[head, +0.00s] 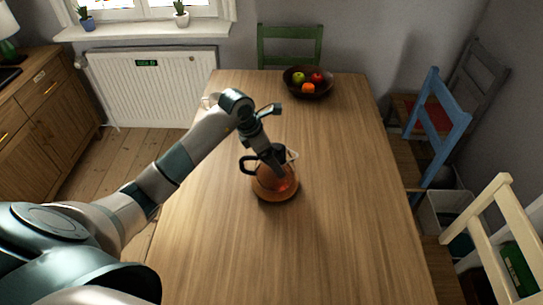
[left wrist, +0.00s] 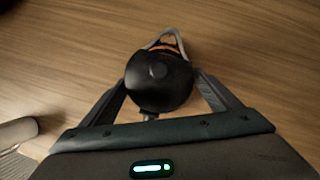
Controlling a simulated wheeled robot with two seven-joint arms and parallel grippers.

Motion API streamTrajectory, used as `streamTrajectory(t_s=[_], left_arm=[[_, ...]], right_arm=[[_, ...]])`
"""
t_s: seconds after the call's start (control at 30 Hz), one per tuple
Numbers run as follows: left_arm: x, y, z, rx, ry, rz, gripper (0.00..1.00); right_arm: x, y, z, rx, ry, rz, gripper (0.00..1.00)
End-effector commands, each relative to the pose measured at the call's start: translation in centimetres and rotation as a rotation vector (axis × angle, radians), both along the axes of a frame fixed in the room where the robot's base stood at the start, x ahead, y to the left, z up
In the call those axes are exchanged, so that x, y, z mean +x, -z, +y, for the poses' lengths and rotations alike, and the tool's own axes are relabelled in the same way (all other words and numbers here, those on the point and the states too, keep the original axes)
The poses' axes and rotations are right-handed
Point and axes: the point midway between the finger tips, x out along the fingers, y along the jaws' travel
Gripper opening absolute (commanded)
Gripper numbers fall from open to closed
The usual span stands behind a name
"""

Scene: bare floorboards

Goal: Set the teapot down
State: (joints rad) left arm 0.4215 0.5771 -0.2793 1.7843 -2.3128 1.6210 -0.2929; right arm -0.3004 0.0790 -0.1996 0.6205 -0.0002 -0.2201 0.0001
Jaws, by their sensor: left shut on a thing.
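The teapot (head: 275,192) has a rounded amber-orange body with a black handle on its left side in the head view. It is over the middle of the wooden table (head: 330,230) and looks upright; whether its base touches the tabletop is hard to tell. My left gripper (head: 276,172) reaches down from above and is shut on the teapot. In the left wrist view, the teapot's round black lid (left wrist: 158,80) sits between the fingers of my left gripper (left wrist: 160,95) and hides most of the body. My right gripper is not in view.
A dark bowl of fruit (head: 307,91) stands at the table's far end. A pale object (head: 209,101) near the left edge is partly hidden by my arm. Green (head: 290,32), blue (head: 436,125) and cream (head: 492,235) chairs surround the table. The table's front and right are clear.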

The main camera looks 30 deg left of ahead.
Motion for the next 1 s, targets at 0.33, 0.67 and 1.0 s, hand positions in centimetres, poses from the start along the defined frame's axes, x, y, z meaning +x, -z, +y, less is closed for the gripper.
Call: streamTrajectory(t_s=[0.33,0.67,1.0], left_arm=[[0.1,0.8,0.0,0.000,0.000,-0.004,0.22],[0.0,0.9,0.0,0.001,0.000,-0.001,1.00],[-0.6,-1.3,0.8,0.004,0.000,-0.005,1.00]], right_arm=[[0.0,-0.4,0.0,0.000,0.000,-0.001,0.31],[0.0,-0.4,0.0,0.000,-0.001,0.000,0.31],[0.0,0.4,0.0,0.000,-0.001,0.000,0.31]])
